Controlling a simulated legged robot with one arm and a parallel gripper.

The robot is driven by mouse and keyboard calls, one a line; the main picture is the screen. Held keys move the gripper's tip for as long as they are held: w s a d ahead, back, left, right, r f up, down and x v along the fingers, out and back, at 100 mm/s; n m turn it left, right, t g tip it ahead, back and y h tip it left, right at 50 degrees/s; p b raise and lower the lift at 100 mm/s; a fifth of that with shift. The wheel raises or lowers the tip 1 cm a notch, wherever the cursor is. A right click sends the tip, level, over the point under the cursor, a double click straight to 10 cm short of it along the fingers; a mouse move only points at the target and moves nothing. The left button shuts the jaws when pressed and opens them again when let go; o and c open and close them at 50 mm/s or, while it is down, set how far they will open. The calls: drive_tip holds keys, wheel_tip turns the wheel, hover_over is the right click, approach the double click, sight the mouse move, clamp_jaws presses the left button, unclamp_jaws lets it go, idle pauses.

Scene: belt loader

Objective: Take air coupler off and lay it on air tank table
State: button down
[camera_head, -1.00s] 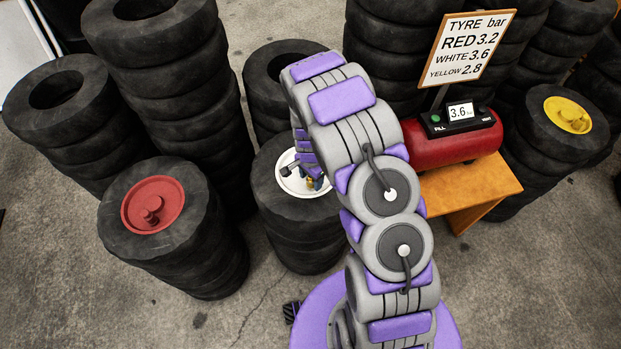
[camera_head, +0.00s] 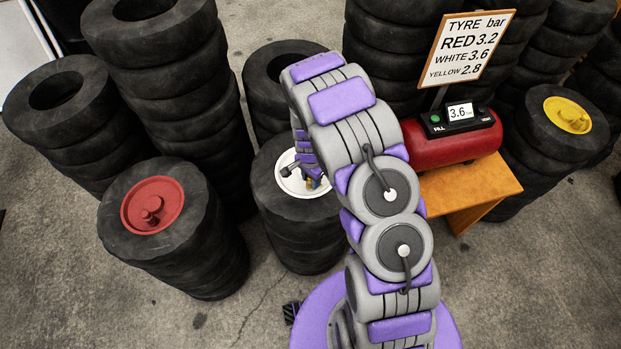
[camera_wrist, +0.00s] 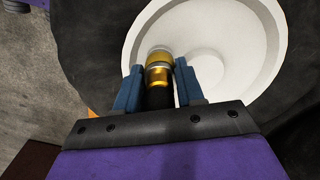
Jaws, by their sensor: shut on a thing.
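The air coupler (camera_wrist: 158,77), a brass piece with a black body, sits between the blue fingers of my gripper (camera_wrist: 158,85) in the wrist view. My gripper is shut on it. Its brass end is at a pale stub on the white wheel hub (camera_wrist: 203,30); I cannot tell if they are still joined. In the head view the white hub (camera_head: 290,182) tops the middle tyre stack, and my gripper (camera_head: 312,183) is over it, largely hidden by my arm. The air tank table (camera_head: 485,190) is orange-brown, right of my arm, with the red tank (camera_head: 450,147) on it.
The tank's display reads 3.6, and a sign (camera_head: 472,47) lists red 3.2, white 3.6, yellow 2.8. A red-hub stack (camera_head: 153,205) stands left, a yellow-hub stack (camera_head: 567,115) right. Several black tyre stacks fill the back.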

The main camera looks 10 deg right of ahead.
drive_tip(key=shift+r+p, duration=0.35)
drive_tip(key=shift+r, duration=0.3)
idle(0.8)
drive_tip(key=shift+r+p, duration=0.5)
drive_tip(key=shift+r, duration=1)
